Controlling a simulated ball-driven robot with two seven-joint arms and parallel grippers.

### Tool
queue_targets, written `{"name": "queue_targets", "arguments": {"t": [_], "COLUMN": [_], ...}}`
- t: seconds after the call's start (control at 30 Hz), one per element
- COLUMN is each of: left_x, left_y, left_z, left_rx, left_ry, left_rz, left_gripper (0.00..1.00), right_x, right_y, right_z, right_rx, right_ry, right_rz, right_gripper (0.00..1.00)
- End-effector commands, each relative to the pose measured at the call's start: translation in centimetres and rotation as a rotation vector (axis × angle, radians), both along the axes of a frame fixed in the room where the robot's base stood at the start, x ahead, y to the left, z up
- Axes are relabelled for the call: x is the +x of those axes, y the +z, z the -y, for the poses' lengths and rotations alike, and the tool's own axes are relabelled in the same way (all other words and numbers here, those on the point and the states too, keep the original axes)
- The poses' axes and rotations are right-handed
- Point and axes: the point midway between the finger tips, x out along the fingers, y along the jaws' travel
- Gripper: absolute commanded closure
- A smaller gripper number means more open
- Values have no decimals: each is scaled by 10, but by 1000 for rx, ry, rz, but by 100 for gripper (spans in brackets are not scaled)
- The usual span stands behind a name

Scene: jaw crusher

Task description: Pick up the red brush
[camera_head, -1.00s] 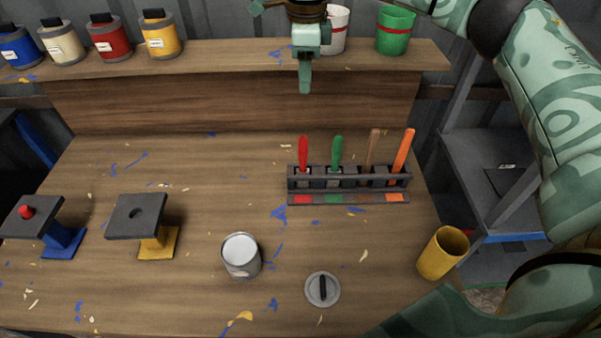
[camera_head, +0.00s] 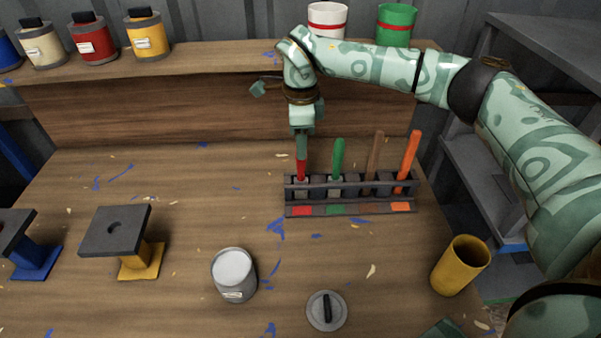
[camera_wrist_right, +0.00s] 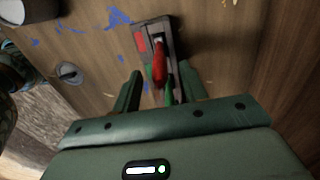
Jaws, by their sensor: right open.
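The red brush (camera_head: 301,170) stands upright in the leftmost slot of the dark brush rack (camera_head: 350,210), above the rack's red label. My right gripper (camera_head: 302,148) points down over it, with the fingertips at the top of the red handle. In the right wrist view the red handle (camera_wrist_right: 159,66) shows ahead of and between the two open, spread fingers (camera_wrist_right: 160,90). The handle's upper end is partly hidden by the gripper in the head view. My left gripper is not in view.
A green brush (camera_head: 337,158), a brown brush (camera_head: 375,155) and an orange brush (camera_head: 408,160) stand to the right in the rack. A yellow cup (camera_head: 460,266), a grey can (camera_head: 234,277) and a round lid (camera_head: 327,311) stand in front. A shelf (camera_head: 200,55) runs behind.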

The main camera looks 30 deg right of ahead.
Motion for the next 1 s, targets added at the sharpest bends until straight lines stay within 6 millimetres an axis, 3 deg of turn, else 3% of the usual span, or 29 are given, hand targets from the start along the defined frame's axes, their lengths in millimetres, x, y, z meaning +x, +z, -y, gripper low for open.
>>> {"name": "queue_targets", "arguments": {"t": [0.03, 0.2, 0.43, 0.6, 0.87, 1.0], "left_x": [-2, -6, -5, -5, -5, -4], "left_y": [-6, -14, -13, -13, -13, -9], "left_z": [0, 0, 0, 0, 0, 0], "left_rx": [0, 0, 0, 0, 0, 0], "left_ry": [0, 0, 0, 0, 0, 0], "left_rz": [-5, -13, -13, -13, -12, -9], "left_gripper": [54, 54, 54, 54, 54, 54], "right_x": [-1, -1, -1, -1, -1, 0], "right_y": [-14, -40, -41, -41, -41, -28], "right_z": [1, 1, 1, 1, 1, 1], "right_rx": [0, -1, 0, -1, -1, -1], "right_ry": [0, -1, 0, 0, 0, 0], "right_rz": [-7, -5, -1, -2, -2, 2], "right_gripper": [57, 57, 57, 100, 100, 100]}}
